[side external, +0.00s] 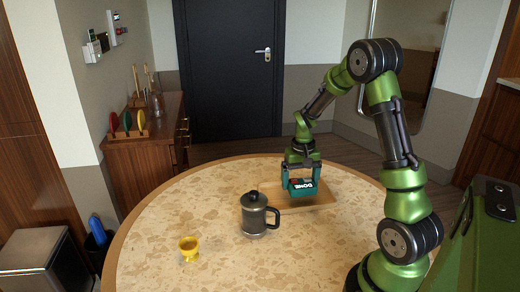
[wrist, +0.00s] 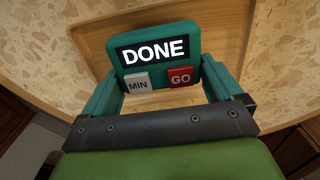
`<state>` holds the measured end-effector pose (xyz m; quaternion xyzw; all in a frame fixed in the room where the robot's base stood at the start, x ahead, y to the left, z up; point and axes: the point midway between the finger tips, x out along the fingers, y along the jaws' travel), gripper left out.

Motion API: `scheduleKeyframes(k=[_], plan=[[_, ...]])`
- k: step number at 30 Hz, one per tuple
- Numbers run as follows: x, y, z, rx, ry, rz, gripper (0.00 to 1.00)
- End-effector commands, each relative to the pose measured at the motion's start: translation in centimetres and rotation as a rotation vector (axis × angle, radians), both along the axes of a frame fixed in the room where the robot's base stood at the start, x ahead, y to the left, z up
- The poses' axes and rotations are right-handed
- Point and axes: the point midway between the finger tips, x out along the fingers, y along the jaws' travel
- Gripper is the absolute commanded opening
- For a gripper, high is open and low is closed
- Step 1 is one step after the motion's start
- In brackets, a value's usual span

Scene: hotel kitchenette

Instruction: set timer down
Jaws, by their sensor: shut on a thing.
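The timer (wrist: 155,65) is a teal box with a black display reading "DONE", a white MIN button and a red GO button. My gripper (side external: 301,182) is shut on it, one finger at each side. In the side view the timer (side external: 301,188) is at the far part of the round table, over or on a wooden tray (side external: 323,196). In the wrist view the tray (wrist: 90,18) lies behind and beneath the timer. I cannot tell whether the timer's underside touches the tray.
A dark French press (side external: 254,216) stands on the table (side external: 165,225) left of the tray. A yellow cup (side external: 189,249) stands nearer the front left. The table's left and front areas are mostly clear. A wooden sideboard (side external: 145,155) stands beyond the table.

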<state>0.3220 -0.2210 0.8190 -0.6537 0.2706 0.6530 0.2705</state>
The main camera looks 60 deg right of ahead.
Motion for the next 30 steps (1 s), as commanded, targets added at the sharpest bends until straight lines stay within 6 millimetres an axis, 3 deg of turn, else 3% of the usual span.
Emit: scheduleKeyframes(k=[3,7,15,27,28,30], plan=[[1.7,-1.1,-0.2,0.001,0.000,-0.001,0.55],[2.5,-1.6,-0.3,0.001,-0.001,0.000,0.55],[2.4,-1.7,-3.5,0.002,0.002,-0.001,0.55],[2.4,-1.6,-4.1,0.001,0.001,-0.001,0.55],[2.4,-1.6,-4.1,0.001,0.001,-0.001,0.95],[2.4,-1.6,-4.1,0.001,0.001,-0.001,1.00]])
